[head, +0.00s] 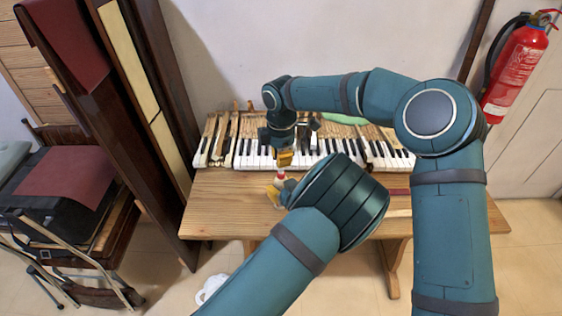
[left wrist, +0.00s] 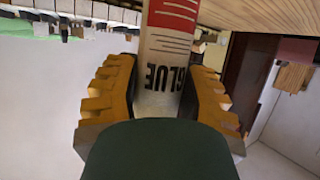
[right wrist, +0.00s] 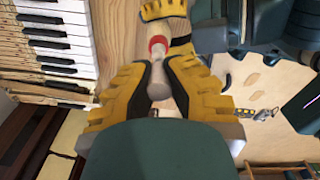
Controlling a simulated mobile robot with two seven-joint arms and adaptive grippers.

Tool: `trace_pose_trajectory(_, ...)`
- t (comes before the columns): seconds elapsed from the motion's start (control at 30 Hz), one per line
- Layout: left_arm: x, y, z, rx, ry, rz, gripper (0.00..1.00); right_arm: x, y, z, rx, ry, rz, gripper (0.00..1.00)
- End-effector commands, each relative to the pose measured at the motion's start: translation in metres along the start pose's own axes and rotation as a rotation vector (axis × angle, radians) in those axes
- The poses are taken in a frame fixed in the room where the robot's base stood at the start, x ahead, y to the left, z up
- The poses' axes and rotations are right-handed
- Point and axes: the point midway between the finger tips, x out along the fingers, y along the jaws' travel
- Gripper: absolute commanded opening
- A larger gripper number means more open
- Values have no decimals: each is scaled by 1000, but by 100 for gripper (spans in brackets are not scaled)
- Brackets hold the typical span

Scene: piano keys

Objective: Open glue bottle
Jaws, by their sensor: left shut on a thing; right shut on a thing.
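The glue bottle (left wrist: 167,60) is white with red print and the word GLUE. It stands between the yellow fingers of my left gripper (left wrist: 160,100), which is shut on its body. In the head view the bottle's red-and-white upper part (head: 281,175) shows above my left gripper (head: 275,193), over the table's front part. My right gripper (head: 283,159) is directly above, pointing down. In the right wrist view the bottle's red collar (right wrist: 157,43) shows, and my right gripper (right wrist: 160,85) is shut on the pale tip, the bottle's cap (right wrist: 158,68). The fingers hide part of the cap.
The wooden table (head: 225,205) carries a row of piano keys (head: 340,150) and loose wooden parts (head: 220,130) behind the grippers. A dark upright panel (head: 150,130) stands at the left. A fire extinguisher (head: 515,70) hangs at the right. The table's left front is clear.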

Motion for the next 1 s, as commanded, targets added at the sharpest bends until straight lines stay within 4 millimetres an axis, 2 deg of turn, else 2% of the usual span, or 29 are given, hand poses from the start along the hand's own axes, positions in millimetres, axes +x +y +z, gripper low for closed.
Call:
trace_pose_trajectory(0.13,0,0,0,0,-1,0,0,-17,0,0,0,-1,2,0)
trace_pose_trajectory(0.37,0,0,0,0,-1,0,0,-20,0,0,-1,0,-1,0)
trace_pose_trajectory(0.4,0,0,0,0,-1,0,52,-20,0,0,-1,0,-1,0)
trace_pose_trajectory(0.47,0,0,0,0,-1,0,73,-20,0,0,-1,0,-1,0)
trace_pose_trajectory(0.83,-2,0,0,0,0,0,75,-20,0,0,-1,0,-1,0)
trace_pose_trajectory(1.0,-23,1,0,1,-1,3,75,-20,0,0,-1,0,-1,0)
